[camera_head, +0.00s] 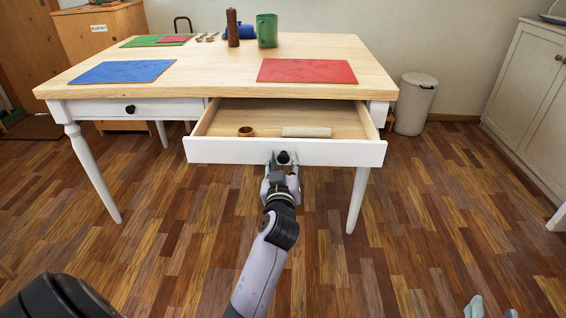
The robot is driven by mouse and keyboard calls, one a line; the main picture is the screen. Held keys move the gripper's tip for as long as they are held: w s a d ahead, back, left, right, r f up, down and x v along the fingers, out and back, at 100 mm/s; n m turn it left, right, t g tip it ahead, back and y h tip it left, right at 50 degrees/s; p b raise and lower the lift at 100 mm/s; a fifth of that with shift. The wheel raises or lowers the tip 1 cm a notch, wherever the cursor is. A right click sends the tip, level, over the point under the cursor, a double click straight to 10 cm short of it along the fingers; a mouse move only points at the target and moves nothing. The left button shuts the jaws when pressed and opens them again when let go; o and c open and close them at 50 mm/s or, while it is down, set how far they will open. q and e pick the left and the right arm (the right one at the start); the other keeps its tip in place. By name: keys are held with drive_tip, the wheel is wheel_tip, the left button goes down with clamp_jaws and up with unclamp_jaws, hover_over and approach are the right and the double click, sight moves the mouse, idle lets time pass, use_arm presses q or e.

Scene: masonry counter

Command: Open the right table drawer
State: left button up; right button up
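The right table drawer (225,152) is pulled well out from under the tabletop. Its inside shows a small copper-brown ring-like item (245,131) and a pale roll or bar (306,132). My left gripper (282,160) is at the middle of the drawer front, with its fingers on either side of the dark round knob (284,157); it looks shut on it. My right gripper (490,308) shows only its fingertips at the bottom right edge, apart and with nothing between them.
The left drawer (165,108) is shut. The wooden table (215,75) holds a blue mat (123,71), a red mat (306,71), a brown mill (232,28) and a green mug (267,30). A bin (415,104) stands right of the table. The floor in front is clear.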

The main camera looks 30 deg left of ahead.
use_arm(q)
drive_tip(key=shift+o, duration=1)
wheel_tip(320, 180, up, 10)
